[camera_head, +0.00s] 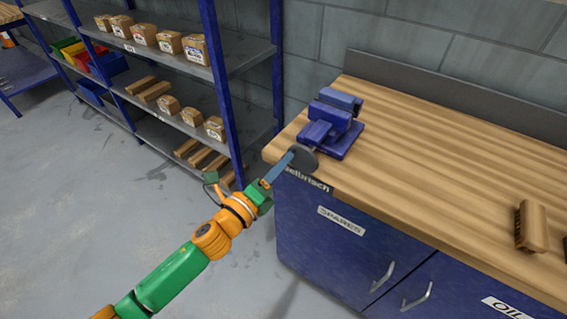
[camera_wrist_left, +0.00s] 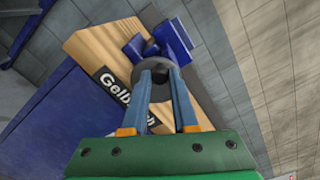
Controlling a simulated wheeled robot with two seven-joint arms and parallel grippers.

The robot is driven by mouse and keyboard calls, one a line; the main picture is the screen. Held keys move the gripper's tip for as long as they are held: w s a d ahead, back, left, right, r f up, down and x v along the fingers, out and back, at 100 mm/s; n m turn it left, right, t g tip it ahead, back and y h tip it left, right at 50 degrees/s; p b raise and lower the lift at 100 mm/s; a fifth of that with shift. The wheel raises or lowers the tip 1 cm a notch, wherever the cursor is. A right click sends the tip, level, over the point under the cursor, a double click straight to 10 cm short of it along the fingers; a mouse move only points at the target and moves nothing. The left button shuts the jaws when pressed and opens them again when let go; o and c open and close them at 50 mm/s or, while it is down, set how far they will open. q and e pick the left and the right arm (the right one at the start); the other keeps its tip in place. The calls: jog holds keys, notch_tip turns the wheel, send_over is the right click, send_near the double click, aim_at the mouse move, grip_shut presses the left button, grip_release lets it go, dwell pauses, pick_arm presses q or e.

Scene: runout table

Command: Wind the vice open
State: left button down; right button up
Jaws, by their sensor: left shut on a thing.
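The blue vice (camera_head: 332,122) is mounted on the left end of the wooden bench top. Its grey round handwheel (camera_head: 303,157) sits at the front edge of the bench, facing my arm. My left gripper (camera_head: 292,160) reaches up from the lower left and is shut on the handwheel. In the left wrist view, the fingers (camera_wrist_left: 162,84) close at the dark handwheel (camera_wrist_left: 165,74), with the blue vice (camera_wrist_left: 150,47) behind it. The fingers hide part of the wheel. How wide the vice jaws stand apart is hard to tell. My right gripper is not in view.
The wooden workbench (camera_head: 440,150) has blue cabinet doors below with metal handles. A wooden brush-like block (camera_head: 531,226) lies at the right. A blue-post shelf rack (camera_head: 245,56) with boxes stands left of the bench. Open floor (camera_head: 90,190) lies at left.

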pick_arm(q)
jog(key=shift+f+n, duration=0.1)
jog(key=shift+n, duration=0.2)
jog(key=n, duration=0.3)
jog(key=shift+w+a+f, duration=0.15)
jog(key=shift+a+f, duration=0.1)
jog(key=shift+f, duration=0.05)
jog(key=n, duration=0.1)
jog(key=f+n, duration=0.1)
jog(key=n, duration=0.1)
jog(key=shift+w+a+n, duration=0.1)
jog(key=shift+n, duration=0.2)
jog(key=n, duration=0.3)
jog(key=shift+f, duration=0.4)
jog(key=shift+n, duration=0.3)
